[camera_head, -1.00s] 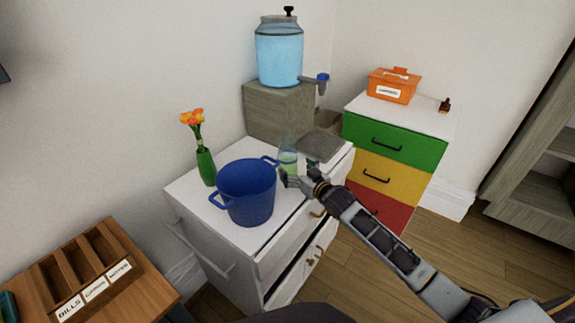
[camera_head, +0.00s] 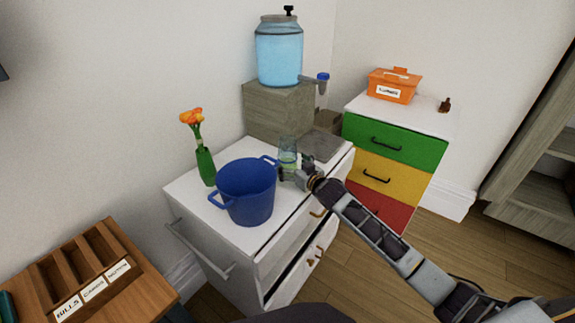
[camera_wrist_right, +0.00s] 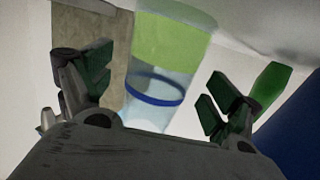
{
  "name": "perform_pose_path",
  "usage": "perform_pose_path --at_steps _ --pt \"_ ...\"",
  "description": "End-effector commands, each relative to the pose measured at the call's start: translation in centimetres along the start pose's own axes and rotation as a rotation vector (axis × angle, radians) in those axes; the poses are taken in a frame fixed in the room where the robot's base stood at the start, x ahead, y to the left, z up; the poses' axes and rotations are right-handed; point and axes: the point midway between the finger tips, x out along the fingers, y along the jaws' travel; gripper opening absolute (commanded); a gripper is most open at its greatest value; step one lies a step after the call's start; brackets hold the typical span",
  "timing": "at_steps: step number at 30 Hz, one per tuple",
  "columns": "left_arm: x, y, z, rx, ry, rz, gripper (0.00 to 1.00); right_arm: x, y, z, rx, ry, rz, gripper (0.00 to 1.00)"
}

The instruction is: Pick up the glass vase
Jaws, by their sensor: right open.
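The glass vase (camera_head: 288,147) is clear with a green band. It stands upright on the white cabinet top, behind and right of the blue bucket. My right gripper (camera_head: 293,171) is at its near side, partly hiding its lower part. In the right wrist view the glass vase (camera_wrist_right: 165,62), with a blue ring, shows between the open fingers of my right gripper (camera_wrist_right: 162,88). A gap shows on both sides, wider on the right, and neither finger visibly touches it. My left gripper is not in view.
The blue bucket (camera_head: 246,193) stands close left of the gripper. A wooden block (camera_head: 279,112) carries a water dispenser (camera_head: 279,57) behind. A flat grey slab (camera_head: 322,146) lies to the right.

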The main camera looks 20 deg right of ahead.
Motion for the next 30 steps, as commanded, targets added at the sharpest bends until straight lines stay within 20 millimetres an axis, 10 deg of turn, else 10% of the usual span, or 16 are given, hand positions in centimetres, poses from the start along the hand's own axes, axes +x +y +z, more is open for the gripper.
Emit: perform_pose_path --at_steps 23,30 --pt "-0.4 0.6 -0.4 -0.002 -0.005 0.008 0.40 1.6 -0.1 0.0 0.000 0.000 -0.001 0.91" --pt "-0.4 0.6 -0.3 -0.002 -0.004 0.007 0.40 1.6 0.0 0.0 0.000 0.000 -0.001 0.62"
